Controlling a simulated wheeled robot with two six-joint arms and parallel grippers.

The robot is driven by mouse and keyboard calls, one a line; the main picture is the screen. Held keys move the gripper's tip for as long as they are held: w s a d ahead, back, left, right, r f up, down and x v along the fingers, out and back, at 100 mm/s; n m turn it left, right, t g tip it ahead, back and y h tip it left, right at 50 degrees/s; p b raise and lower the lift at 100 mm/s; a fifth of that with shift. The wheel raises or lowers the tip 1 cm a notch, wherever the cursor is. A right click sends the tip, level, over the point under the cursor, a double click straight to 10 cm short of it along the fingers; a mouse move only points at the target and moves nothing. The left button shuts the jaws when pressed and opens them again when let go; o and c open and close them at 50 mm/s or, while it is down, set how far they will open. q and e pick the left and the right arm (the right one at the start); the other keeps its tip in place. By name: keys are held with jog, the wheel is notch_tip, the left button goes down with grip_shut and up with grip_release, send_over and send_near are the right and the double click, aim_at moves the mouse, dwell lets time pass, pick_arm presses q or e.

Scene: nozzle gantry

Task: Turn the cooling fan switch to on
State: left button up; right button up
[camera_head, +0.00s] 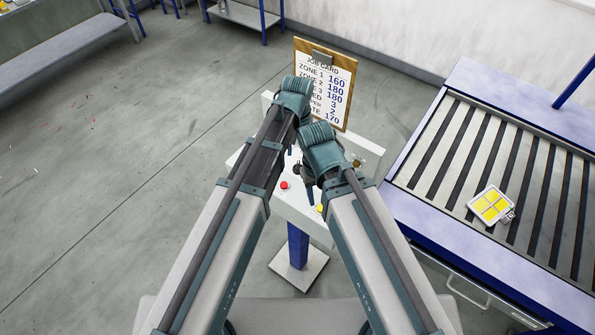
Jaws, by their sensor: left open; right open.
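A white control panel (290,207) stands on a blue post in front of me. It carries a red button (284,185), a yellow button (320,208) and a small brass-coloured knob or switch (357,162) near its right edge. I cannot tell which control is the cooling fan switch; my arms cover much of the panel. My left gripper (291,149) is over the panel's upper middle, mostly hidden by its own wrist. My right gripper (309,186) is lower, over the middle, between the red and yellow buttons. Both are open, and I see nothing held in either.
A job card on a clipboard (325,85) stands upright behind the panel, with zone numbers on it. A slatted conveyor table (430,228) is close on the right, with a yellow-and-white tray part (491,205) on it. The floor on the left is open.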

aim_at(297, 168)
pick_arm(q)
notch_tip(297, 168, down, 8)
jog(key=b, duration=0.7)
jog(key=shift+f, duration=0.25)
pick_arm(e)
notch_tip(297, 168, down, 8)
jog(key=shift+f, duration=0.2)
pick_arm(q)
grip_shut()
